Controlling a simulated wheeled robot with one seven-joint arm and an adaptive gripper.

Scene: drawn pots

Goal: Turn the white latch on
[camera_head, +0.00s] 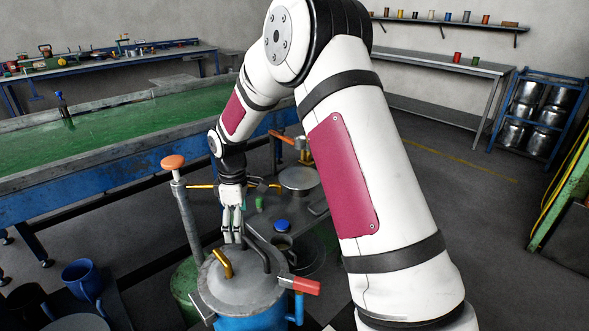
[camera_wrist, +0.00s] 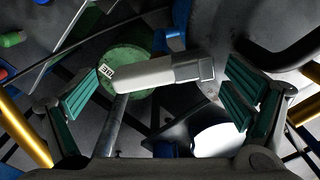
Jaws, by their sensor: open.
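The white latch (camera_wrist: 158,73) shows in the wrist view as a pale bar with a small label at its left end and a grey block at its right end. It lies crosswise between the two teal-padded fingers of my gripper (camera_wrist: 163,95), which are spread apart. I cannot tell whether either pad touches it. In the head view my gripper (camera_head: 233,228) points down above the grey lid of a pot (camera_head: 240,277). I cannot pick out the latch there; my gripper may hide it.
A post with an orange knob (camera_head: 173,162) stands left of my gripper. A brass handle (camera_head: 222,263) and a red lever (camera_head: 305,286) are on the pot. A blue mug (camera_head: 82,278) is at lower left. A green-topped table (camera_head: 95,130) stands behind.

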